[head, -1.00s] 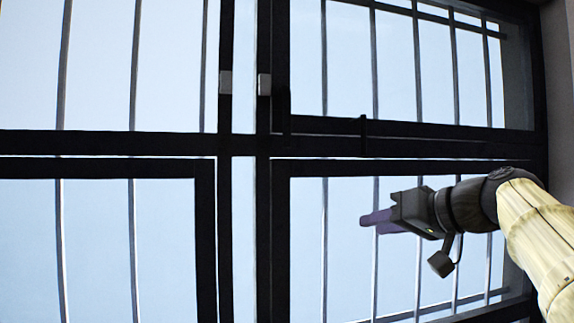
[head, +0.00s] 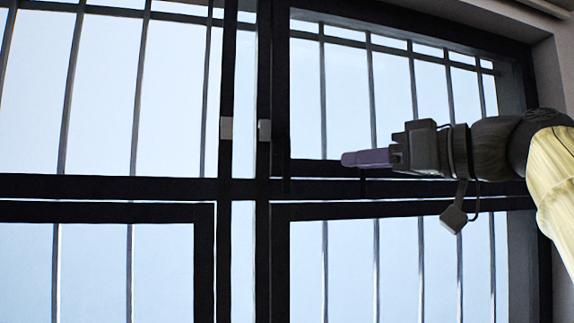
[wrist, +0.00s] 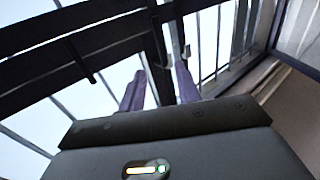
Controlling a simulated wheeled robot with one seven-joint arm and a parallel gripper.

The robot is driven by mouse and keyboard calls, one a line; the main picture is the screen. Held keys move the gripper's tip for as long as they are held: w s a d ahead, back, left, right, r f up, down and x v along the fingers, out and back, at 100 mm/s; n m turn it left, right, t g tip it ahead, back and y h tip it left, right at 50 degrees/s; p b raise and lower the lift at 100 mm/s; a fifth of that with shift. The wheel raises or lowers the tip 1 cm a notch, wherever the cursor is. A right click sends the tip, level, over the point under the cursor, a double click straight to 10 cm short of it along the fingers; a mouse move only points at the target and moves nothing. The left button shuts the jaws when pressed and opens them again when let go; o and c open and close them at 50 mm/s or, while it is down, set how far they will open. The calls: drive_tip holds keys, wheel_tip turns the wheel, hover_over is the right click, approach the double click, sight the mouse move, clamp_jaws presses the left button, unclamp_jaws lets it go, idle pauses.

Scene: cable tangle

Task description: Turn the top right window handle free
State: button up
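The top right window (head: 345,85) is a dark-framed pane with bars behind it, in the upper right of the head view. My gripper (head: 350,158) points left in front of this frame, with purple fingers. In the wrist view my two fingers (wrist: 158,88) stand apart with nothing between them. A dark handle-like bar (wrist: 84,62) hangs across the frame beyond and left of the fingers there. I cannot tell whether anything touches.
Two light grey plates, one left (head: 226,128) and one right (head: 264,130), sit on the vertical frame posts. A dark horizontal beam (head: 120,188) divides the upper and lower panes. The wall (head: 552,80) lies close on the right. The space left of my gripper looks free.

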sight(290, 166)
drive_tip(key=p+x, duration=0.5)
drive_tip(key=x, duration=0.9)
drive_tip(key=shift+w+a+r+p, duration=0.15)
drive_tip(key=shift+a+p, duration=0.05)
drive_tip(key=shift+p, duration=0.1)
drive_tip(key=shift+w+a, duration=0.4)
clamp_jaws()
